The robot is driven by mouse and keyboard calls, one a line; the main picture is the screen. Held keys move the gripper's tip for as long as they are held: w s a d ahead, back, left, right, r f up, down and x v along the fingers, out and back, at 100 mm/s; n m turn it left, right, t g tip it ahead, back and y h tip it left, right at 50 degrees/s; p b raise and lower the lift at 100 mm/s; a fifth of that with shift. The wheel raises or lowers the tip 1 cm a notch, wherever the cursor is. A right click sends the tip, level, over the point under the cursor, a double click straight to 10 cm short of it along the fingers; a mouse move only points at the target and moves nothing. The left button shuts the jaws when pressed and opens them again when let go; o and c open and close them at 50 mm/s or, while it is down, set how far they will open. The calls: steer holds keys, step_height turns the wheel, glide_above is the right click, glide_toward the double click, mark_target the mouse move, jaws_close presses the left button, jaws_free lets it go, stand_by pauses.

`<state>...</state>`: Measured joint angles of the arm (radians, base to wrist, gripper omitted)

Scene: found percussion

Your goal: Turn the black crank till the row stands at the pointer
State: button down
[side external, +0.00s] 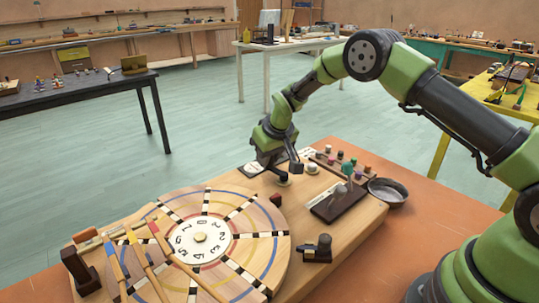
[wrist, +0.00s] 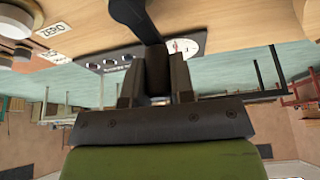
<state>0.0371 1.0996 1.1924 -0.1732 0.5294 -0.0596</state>
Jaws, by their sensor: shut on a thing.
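My gripper (side external: 276,163) is at the far side of the wooden bench block, beyond the disc, pointing down. In the wrist view its two dark fingers are shut on the grip of the black crank (wrist: 153,68). The crank's arm runs from the grip toward the top of that view. In the side view the gripper mostly hides the crank. The round wooden disc (side external: 262,250) has a white numbered centre, coloured rings and several rows of black and white blocks. A small dark red piece (side external: 276,200) sits by the disc's far rim; I cannot tell whether it is the pointer.
Several mallets (side external: 148,262) lie over the disc's left part. A black clamp-like piece (side external: 318,250) stands right of the disc. Coloured knobs (side external: 340,160), a dark plate (side external: 337,203) and a grey bowl (side external: 387,192) are to the right. A ZERO label (wrist: 52,30) shows in the wrist view.

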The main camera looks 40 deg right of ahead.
steer(key=n, duration=0.1)
steer(key=a+n+y, duration=0.1)
steer(key=n, duration=0.1)
steer(key=a+n+y, duration=0.1)
steer(key=n, duration=0.1)
steer(key=shift+s+a, duration=0.15)
steer(key=shift+s, duration=0.2)
steer(key=n, duration=0.1)
steer(key=s+a+n+g+y, duration=0.1)
steer(key=n, duration=0.3)
steer(key=shift+s+a+g+y, duration=0.3)
steer(key=shift+y, duration=0.1)
steer(key=shift+n, duration=0.4)
steer(key=c, duration=1)
jaws_free()
steer(key=shift+o, duration=0.2)
steer(key=shift+s, duration=0.1)
steer(key=v, duration=1)
